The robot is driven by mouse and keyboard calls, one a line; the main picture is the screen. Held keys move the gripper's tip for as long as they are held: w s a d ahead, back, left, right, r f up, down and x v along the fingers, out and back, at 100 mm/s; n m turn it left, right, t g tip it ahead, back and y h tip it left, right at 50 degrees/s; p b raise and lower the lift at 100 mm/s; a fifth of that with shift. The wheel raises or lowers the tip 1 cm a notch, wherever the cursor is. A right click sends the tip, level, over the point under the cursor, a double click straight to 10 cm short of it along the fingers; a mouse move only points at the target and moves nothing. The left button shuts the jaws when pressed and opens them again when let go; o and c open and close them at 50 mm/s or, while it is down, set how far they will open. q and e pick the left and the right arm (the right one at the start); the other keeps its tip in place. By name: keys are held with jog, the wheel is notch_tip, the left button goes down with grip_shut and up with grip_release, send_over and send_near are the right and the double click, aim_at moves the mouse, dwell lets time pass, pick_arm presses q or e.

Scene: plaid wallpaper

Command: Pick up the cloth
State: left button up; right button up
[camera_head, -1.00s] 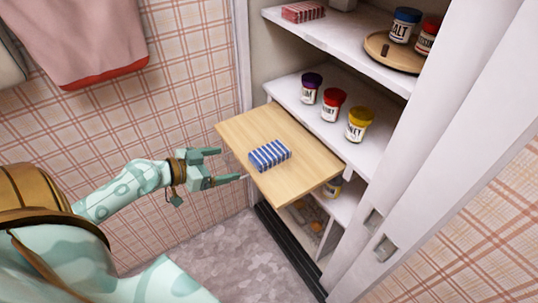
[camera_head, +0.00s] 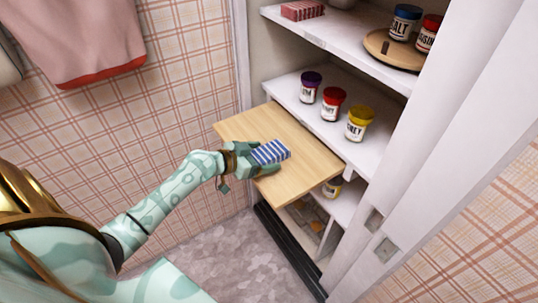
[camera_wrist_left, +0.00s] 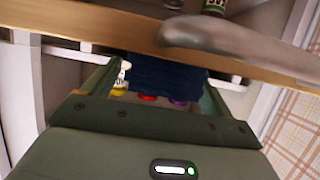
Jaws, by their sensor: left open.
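The cloth (camera_head: 271,151) is a small folded pad with blue and white stripes. It lies on the light wooden pull-out board (camera_head: 310,165). My left gripper (camera_head: 268,157) is open at the cloth, with its jaws on either side of it and the near finger low by the board. In the left wrist view, a dark blue mass, the cloth (camera_wrist_left: 165,76), sits between the two green fingers. Whether the fingers touch it, I cannot tell. My right gripper is not in view.
Jars with purple, red and yellow lids (camera_head: 332,103) stand on the white shelf behind the board. Above are a red striped folded cloth (camera_head: 303,9) and a round wooden tray (camera_head: 377,44) with jars. A pink towel (camera_head: 85,40) hangs at left.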

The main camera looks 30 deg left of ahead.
pick_arm(q)
jog(key=c, duration=1.1)
jog(key=shift+r, duration=0.1)
jog(key=shift+c, duration=0.2)
